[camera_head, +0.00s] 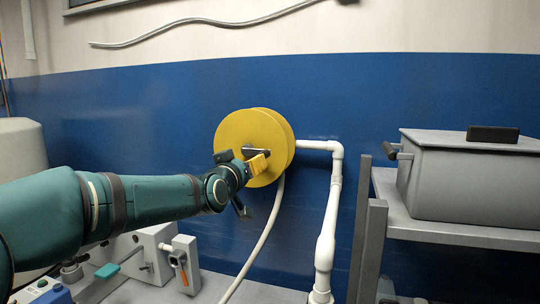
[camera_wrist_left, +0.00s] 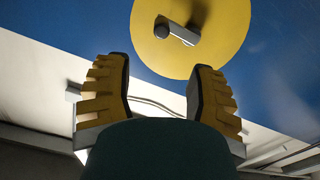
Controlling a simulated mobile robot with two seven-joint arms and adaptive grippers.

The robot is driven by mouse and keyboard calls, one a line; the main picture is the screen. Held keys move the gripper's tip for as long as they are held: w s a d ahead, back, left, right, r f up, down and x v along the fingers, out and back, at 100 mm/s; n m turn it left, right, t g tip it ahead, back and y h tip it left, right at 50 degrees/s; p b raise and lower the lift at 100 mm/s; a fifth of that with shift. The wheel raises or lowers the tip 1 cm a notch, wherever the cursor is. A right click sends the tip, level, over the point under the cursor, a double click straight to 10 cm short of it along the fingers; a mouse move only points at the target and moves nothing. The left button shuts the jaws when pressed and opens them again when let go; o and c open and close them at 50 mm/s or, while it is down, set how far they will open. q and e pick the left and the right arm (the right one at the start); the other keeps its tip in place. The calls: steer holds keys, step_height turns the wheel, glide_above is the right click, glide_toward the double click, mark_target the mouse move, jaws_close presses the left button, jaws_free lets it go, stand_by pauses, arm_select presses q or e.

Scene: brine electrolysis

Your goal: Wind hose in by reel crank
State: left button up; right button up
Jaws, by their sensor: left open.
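A yellow hose reel (camera_head: 228,130) is mounted on the blue wall, and its disc also shows in the left wrist view (camera_wrist_left: 215,50). Its crank is a short grey arm (camera_wrist_left: 183,35) with a dark round knob (camera_wrist_left: 162,28). A pale hose (camera_head: 262,245) hangs from the reel down towards the surface below. My left gripper (camera_head: 245,168) is in front of the reel. In the wrist view its two yellow ridged fingers (camera_wrist_left: 160,90) are spread wide with nothing between them. The crank lies beyond the fingertips, apart from them. In the head view the gripper partly hides the crank.
A white pipe (camera_head: 335,200) runs from beside the reel and down the wall. A grey lidded tank (camera_head: 470,185) stands on a metal shelf (camera_head: 460,234) at right. Grey equipment with an orange-handled valve (camera_head: 184,274) sits below my left arm.

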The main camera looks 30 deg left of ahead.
arm_select(q)
steer(key=p, duration=0.3)
glide_toward(253, 154)
steer(key=w, duration=0.2)
steer(key=w+d, duration=0.1)
steer(key=w, duration=0.2)
steer(key=w+d, duration=0.1)
steer(key=w, duration=0.1)
steer(key=shift+w+d+r, duration=0.25)
steer(key=shift+r, duration=0.1)
jaws_close()
